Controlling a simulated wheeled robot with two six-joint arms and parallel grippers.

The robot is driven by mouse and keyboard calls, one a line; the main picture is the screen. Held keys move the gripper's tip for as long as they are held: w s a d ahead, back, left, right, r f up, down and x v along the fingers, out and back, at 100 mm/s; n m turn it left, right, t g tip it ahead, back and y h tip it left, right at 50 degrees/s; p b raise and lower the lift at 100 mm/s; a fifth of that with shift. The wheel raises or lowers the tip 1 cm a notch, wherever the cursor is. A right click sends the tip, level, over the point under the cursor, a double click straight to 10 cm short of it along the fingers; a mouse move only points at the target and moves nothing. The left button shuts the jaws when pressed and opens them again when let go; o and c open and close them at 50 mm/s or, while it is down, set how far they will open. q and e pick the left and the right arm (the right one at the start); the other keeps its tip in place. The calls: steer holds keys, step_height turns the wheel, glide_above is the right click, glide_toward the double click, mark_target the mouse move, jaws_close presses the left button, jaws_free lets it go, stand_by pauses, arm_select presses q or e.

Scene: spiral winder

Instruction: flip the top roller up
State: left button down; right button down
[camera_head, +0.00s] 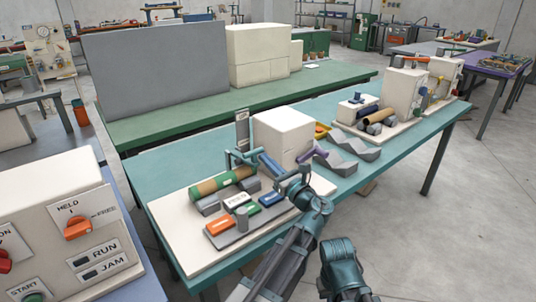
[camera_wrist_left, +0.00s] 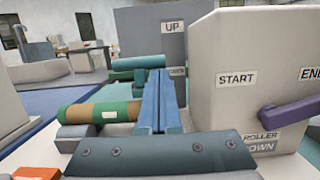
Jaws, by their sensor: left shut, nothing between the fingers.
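The spiral winder has a cream housing (camera_head: 285,135) with a purple lever (camera_wrist_left: 290,115) at its right side; the lever also shows in the head view (camera_head: 312,154). The teal top roller and its arms (camera_wrist_left: 135,63) stand above and behind a green-and-brown roll (camera_wrist_left: 98,112). The roll also shows in the head view (camera_head: 222,182), on grey lower rollers. My left gripper (camera_wrist_left: 160,72) is shut and empty, its blue fingers pointing forward between the roll and the housing. Its tips overlap the right end of the teal bars in the wrist view; contact cannot be told.
A grey upright panel marked UP (camera_wrist_left: 172,40) stands behind the roller. Orange, white, green and blue labelled blocks (camera_head: 238,199) sit at the winder's front. Grey wavy blocks (camera_head: 345,160) and another machine (camera_head: 405,92) lie farther right on the teal table (camera_head: 165,165).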

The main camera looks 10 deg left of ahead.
arm_select(q)
steer(key=w+a+r+g+h+p, duration=0.25)
steer(key=r+p, duration=0.25)
steer(key=p, duration=0.6)
steer(key=w+a+r+g+h+p, duration=0.1)
steer(key=a+r+g+h+p, duration=0.3)
steer(key=p, duration=0.7)
steer(key=w+a+r+g+h+p, duration=0.2)
steer(key=w+a+p, duration=0.4)
steer(key=p, duration=0.5)
steer(key=shift+w+r+h+p, duration=0.15)
steer(key=shift+r+h+p, duration=0.2)
steer(key=shift+r+h, duration=0.65)
steer(key=shift+a+f, duration=0.1)
steer(key=shift+f, duration=0.05)
